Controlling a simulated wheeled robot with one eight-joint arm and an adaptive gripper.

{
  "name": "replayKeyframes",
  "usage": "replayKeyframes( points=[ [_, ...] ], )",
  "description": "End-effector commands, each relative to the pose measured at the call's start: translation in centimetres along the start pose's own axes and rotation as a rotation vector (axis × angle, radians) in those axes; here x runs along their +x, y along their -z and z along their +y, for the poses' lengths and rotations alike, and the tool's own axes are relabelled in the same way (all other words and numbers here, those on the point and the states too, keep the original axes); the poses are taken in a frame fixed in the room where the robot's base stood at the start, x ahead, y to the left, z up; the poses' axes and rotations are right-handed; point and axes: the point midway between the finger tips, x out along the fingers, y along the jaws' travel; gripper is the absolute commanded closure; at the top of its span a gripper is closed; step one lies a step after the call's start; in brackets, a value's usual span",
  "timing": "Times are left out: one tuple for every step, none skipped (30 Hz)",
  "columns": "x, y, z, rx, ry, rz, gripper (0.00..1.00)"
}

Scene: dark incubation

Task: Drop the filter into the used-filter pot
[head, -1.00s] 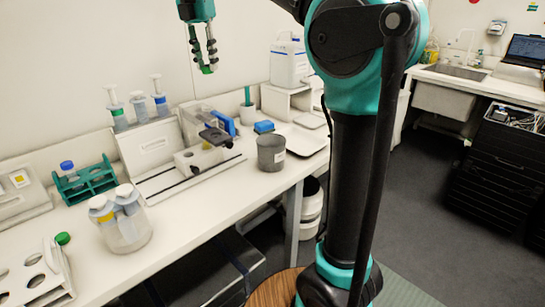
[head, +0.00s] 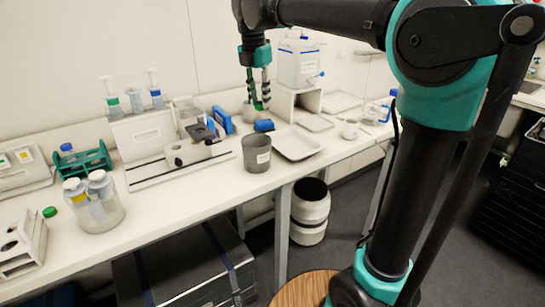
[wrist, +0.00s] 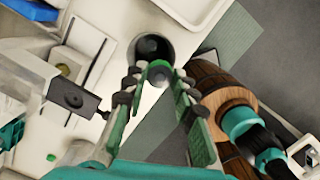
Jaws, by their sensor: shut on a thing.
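The grey pot (head: 250,160) with a white label stands upright on the bench near its front edge. In the wrist view its dark open mouth (wrist: 150,44) lies just beyond my fingertips. My gripper (head: 259,105) hangs pointing down, above the bench and higher than the pot in the head view. The filter overlaps the near side of the pot's mouth there.
A white tray (head: 318,147) lies right of the pot, and a filtration stand with a long base (head: 150,178) lies to its left. A jar with bottles (head: 101,216) stands at the front left.

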Motion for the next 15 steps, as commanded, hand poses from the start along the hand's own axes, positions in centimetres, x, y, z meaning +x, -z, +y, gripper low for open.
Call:
replayKeyframes(
  points=[
    [0.3, 0.1, 0.0, 0.000, 0.000, 0.000, 0.83],
    [0.4, 0.1, 0.0, 0.000, 0.000, 0.000, 0.83],
    [0.7, 0.1, 0.0, 0.000, 0.000, 0.000, 0.83],
    [1.0, 0.1, 0.0, 0.000, 0.000, 0.000, 0.83],
    [1.2, 0.2, 0.0, 0.000, 0.000, 0.000, 0.83],
    [1.6, 0.2, 0.0, 0.000, 0.000, 0.000, 0.83],
    [2.0, 0.2, 0.0, 0.000, 0.000, 0.000, 0.83],
    [2.4, 0.3, 0.0, 0.000, 0.000, 0.000, 0.83],
    [2.8, 0.3, 0.0, 0.000, 0.000, -0.001, 0.83],
    [3.1, 0.4, 0.0, 0.000, 0.000, -0.001, 0.83],
    [3.5, 0.4, 0.0, 0.000, 0.000, -0.001, 0.83],
    [3.9, 0.5, 0.0, 0.000, 0.000, -0.001, 0.83],
    [4.2, 0.5, 0.0, 0.000, 0.000, -0.001, 0.83],
    [4.5, 0.6, 0.0, 0.000, 0.000, -0.001, 0.83],
    [4.8, 0.6, 0.0, 0.000, 0.000, -0.001, 0.83]
  ],
)
